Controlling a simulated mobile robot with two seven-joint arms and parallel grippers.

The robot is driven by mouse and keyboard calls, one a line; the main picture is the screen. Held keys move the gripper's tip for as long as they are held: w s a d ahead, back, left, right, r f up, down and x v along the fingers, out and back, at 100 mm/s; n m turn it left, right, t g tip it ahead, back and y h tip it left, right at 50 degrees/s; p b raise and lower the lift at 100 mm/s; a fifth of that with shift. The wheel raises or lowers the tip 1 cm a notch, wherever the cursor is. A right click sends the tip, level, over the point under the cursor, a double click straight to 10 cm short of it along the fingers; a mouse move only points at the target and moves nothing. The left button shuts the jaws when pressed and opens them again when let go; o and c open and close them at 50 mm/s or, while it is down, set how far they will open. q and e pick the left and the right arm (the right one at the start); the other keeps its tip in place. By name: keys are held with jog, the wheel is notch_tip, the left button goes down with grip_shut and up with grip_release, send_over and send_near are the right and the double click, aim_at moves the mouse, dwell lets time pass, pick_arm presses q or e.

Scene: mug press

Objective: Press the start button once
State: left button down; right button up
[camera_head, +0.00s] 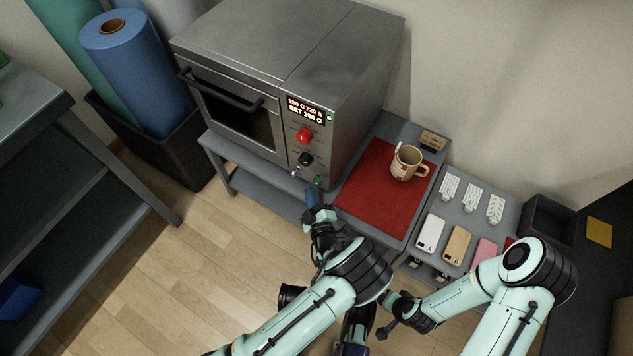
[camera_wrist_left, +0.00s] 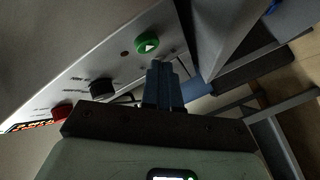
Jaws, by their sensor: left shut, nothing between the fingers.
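The start button is a green round button with a white triangle (camera_wrist_left: 147,43), low on the control panel of the steel oven-like press (camera_head: 262,70). In the head view the button (camera_head: 317,181) shows small at the panel's bottom. My left gripper (camera_head: 312,190) is shut and empty, its blue-grey fingers pointing up at the panel just below the button. In the left wrist view the fingertips (camera_wrist_left: 158,66) are close to the button's lower edge; I cannot tell whether they touch. My right arm's end (camera_head: 388,328) is low in the head view, its fingers unclear.
A red knob (camera_head: 304,136) and a black knob (camera_head: 305,158) sit above the button, below a lit display (camera_head: 305,107). A mug (camera_head: 407,163) stands on a red mat (camera_head: 372,205). Phone cases (camera_head: 457,244) lie on the right. The press stands on a grey table (camera_head: 258,170).

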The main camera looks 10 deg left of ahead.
dwell(0.3)
pick_arm(q)
jog(key=shift+w+d, duration=0.15)
jog(key=shift+w, duration=0.25)
jog(key=shift+w+d+b, duration=0.15)
jog(key=shift+w+b, duration=0.25)
jog(key=shift+b, duration=0.05)
dwell(0.6)
jog(key=shift+s, duration=0.1)
jog(key=shift+s+a+p, duration=0.3)
jog(key=shift+s+p, duration=0.2)
jog(key=shift+s, duration=0.2)
jog(key=shift+s+a+p, duration=0.3)
jog(key=shift+s+p, duration=0.05)
jog(key=shift+s, duration=0.45)
jog(key=shift+s+a+p, duration=0.25)
jog(key=shift+s+p, duration=0.15)
jog(key=shift+s, duration=0.4)
jog(key=shift+s+a+p, duration=0.3)
jog(key=shift+s+p, duration=0.05)
jog(key=shift+s, duration=0.45)
